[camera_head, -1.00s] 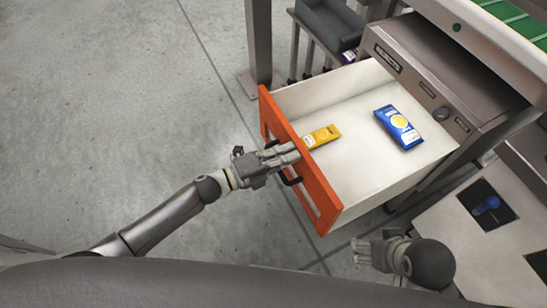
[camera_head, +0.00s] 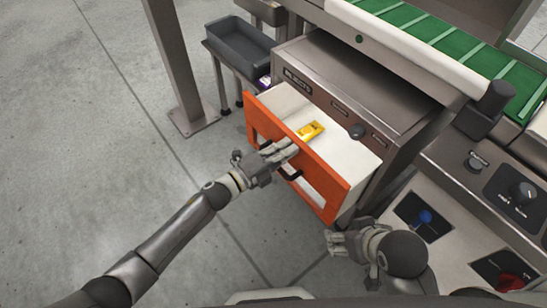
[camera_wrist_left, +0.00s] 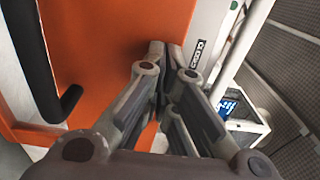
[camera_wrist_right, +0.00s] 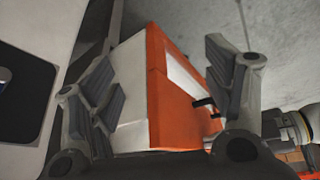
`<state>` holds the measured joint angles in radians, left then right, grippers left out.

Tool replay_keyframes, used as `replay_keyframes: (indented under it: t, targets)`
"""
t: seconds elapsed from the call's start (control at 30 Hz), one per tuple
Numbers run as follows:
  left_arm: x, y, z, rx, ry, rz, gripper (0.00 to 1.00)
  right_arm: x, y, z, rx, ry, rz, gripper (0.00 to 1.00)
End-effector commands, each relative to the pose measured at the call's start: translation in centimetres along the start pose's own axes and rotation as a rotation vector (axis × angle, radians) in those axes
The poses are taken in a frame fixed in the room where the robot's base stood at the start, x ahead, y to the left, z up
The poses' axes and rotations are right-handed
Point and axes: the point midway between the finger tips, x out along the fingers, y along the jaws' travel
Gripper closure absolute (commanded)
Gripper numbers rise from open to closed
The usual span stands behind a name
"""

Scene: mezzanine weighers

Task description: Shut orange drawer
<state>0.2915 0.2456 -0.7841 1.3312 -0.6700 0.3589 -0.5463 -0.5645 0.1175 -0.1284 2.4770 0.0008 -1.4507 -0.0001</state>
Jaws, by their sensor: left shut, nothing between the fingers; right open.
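The orange drawer (camera_head: 325,185) stands partly open below the metal machine, with its white inside showing. A yellow packet (camera_head: 311,131) lies inside it. My left gripper (camera_head: 292,148) is shut and empty at the drawer's orange front, near its top edge and beside the black handle (camera_head: 290,174). In the left wrist view the shut fingers (camera_wrist_left: 168,50) lie close against the orange panel (camera_wrist_left: 110,40); the exact contact is hidden. My right gripper (camera_head: 332,243) is open and empty, to the right of and below the drawer. The right wrist view shows the drawer front (camera_wrist_right: 172,105) beyond its fingers (camera_wrist_right: 160,75).
A grey bin (camera_head: 240,44) stands on a rack behind the drawer. A metal post (camera_head: 177,65) rises at the left. A control panel with a blue knob (camera_head: 424,216) and a black dial (camera_head: 522,193) is at the right. The grey floor at left is clear.

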Motion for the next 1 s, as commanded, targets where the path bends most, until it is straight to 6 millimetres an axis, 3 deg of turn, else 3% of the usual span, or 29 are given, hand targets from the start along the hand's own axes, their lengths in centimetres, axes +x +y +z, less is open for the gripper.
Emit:
replay_keyframes:
  t: [0.27, 0.6, 0.8, 1.0]
  targets:
    - [4.4, 0.2, 0.0, 0.001, 0.001, -0.002, 1.0, 0.6, -1.0, -7.4, -0.01, 0.345, -0.019, 0.26]
    - [8.9, 0.1, -0.1, 0.001, 0.0, -0.001, 1.0, -2.7, -2.2, -15.5, -0.015, 0.779, -0.046, 0.26]
    - [10.4, 0.1, 0.0, 0.0, 0.0, 0.0, 1.0, -4.9, -2.6, -17.9, -0.014, 0.942, -0.057, 0.26]
    - [11.1, 0.0, 0.0, 0.0, 0.0, 0.0, 1.0, -6.1, -2.8, -18.9, -0.013, 1.017, -0.062, 0.26]
